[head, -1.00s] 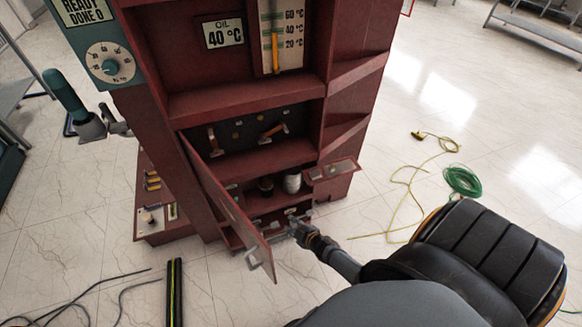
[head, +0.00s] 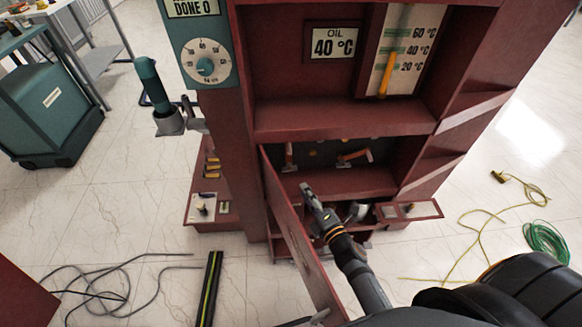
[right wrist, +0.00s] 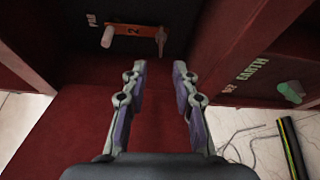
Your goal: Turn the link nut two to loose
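In the right wrist view, an orange link bar marked 2 (right wrist: 134,31) lies across the dark back panel. A pale peg (right wrist: 107,37) stands at its left end and a small brown nut (right wrist: 161,39) at its right end. My right gripper (right wrist: 161,68) is open and empty, short of the panel, with the brown nut ahead between its fingers. In the head view, the right gripper (head: 306,188) is at the front of the middle compartment. Two copper-coloured links show on the panel there, one left (head: 289,157) and one right (head: 356,156). My left gripper is not in view.
The open red door (head: 300,240) stands left of my right arm. A small open flap (head: 409,210) sticks out on the right. A teal handle (head: 151,85) juts from the cabinet's left side. Cables (head: 120,285) and a green coil (head: 546,243) lie on the floor.

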